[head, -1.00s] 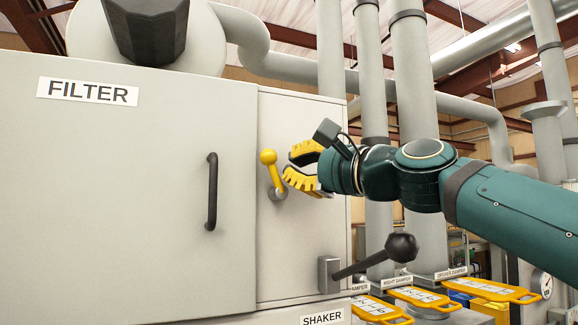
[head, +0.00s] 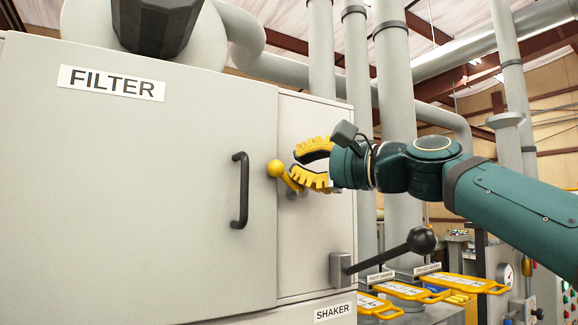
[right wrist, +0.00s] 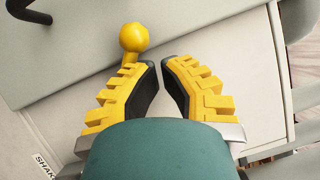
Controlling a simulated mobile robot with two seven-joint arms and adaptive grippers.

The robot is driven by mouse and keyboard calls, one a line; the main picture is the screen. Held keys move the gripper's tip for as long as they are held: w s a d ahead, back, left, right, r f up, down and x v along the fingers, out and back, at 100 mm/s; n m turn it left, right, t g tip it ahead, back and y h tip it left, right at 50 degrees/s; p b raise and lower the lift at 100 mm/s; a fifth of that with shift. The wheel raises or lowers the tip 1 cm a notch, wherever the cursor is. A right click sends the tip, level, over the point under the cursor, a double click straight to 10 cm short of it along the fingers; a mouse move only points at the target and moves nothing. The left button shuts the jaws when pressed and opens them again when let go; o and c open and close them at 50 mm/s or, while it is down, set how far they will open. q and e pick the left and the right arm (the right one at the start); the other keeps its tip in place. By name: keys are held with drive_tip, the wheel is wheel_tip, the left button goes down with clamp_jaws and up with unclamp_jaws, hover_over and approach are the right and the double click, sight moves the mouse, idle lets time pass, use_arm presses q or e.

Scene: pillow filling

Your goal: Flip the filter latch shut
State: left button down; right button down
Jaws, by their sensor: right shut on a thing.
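The filter latch (head: 282,173) is a yellow lever with a ball knob on the grey filter cabinet's narrow front panel. My right gripper (head: 297,165), with yellow ribbed fingers, is at the latch. In the right wrist view, the fingertips (right wrist: 161,63) are drawn close together, and the latch knob (right wrist: 133,38) shows beyond the left finger, its stem partly hidden by it. What lies between the pads is unclear. The filter door (head: 150,190) looks closed. My left gripper is not in view.
A black door handle (head: 241,190) is left of the latch. The shaker lever (head: 385,252), with a black ball, sticks out below my right arm. Yellow damper handles (head: 450,282) are at lower right. Grey ducts (head: 397,95) rise behind the arm.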

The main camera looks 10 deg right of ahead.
sight(283, 174)
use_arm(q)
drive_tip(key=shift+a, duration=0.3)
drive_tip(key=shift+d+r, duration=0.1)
use_arm(e)
drive_tip(key=shift+s, duration=0.1)
drive_tip(key=shift+s+a+f+n+g+p, duration=0.1)
drive_tip(key=shift+s+a+f+n, duration=0.15)
drive_tip(key=shift+a, duration=0.25)
drive_tip(key=shift+s+a+f+n+g+p, duration=0.15)
drive_tip(key=shift+a+f, duration=0.15)
drive_tip(key=shift+a, duration=0.15)
drive_tip(key=shift+s+a+f+n+g+p, duration=0.1)
drive_tip(key=shift+a+f+n, duration=0.15)
drive_tip(key=shift+a, duration=0.25)
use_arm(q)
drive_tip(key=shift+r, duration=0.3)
use_arm(e)
drive_tip(key=shift+f, duration=0.1)
drive_tip(key=shift+a+f, duration=0.1)
drive_tip(key=shift+f, duration=0.1)
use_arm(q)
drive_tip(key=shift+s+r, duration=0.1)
use_arm(e)
drive_tip(key=shift+r, duration=0.15)
